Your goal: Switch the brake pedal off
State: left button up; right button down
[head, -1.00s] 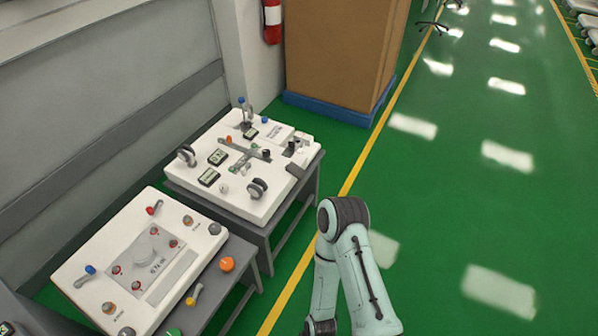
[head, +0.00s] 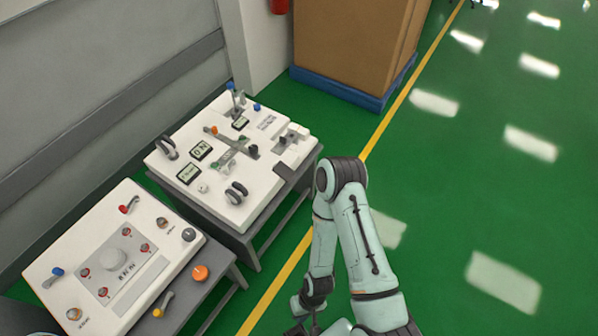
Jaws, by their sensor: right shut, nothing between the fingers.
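Two white-topped carts with controls stand along the left wall. The far cart (head: 262,190) carries levers, small dark displays and a dark grey flat piece (head: 291,169) at its right edge, which may be the brake pedal. No readable label confirms this, and its on or off position cannot be told. My right arm comes up from the bottom and bends down over the floor. Its gripper (head: 308,322) is at the bottom edge, partly cut off, shut and empty, right of the near cart and touching nothing. My left gripper is not in view.
The near cart (head: 70,236) has red, blue and yellow levers, an orange knob (head: 200,273) and a grey round plate. A large brown box (head: 345,40) on a blue base stands behind. Open green floor (head: 450,200) lies right of the yellow line.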

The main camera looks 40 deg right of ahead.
aim_at(282, 169)
jog(key=i+l, duration=0.1)
jog(key=l, duration=0.25)
jog(key=i+l, duration=0.1)
jog(key=l, duration=0.3)
jog(key=i+l, duration=0.1)
jog(key=l, duration=0.25)
jog(key=i+l, duration=0.15)
jog(key=l, duration=0.2)
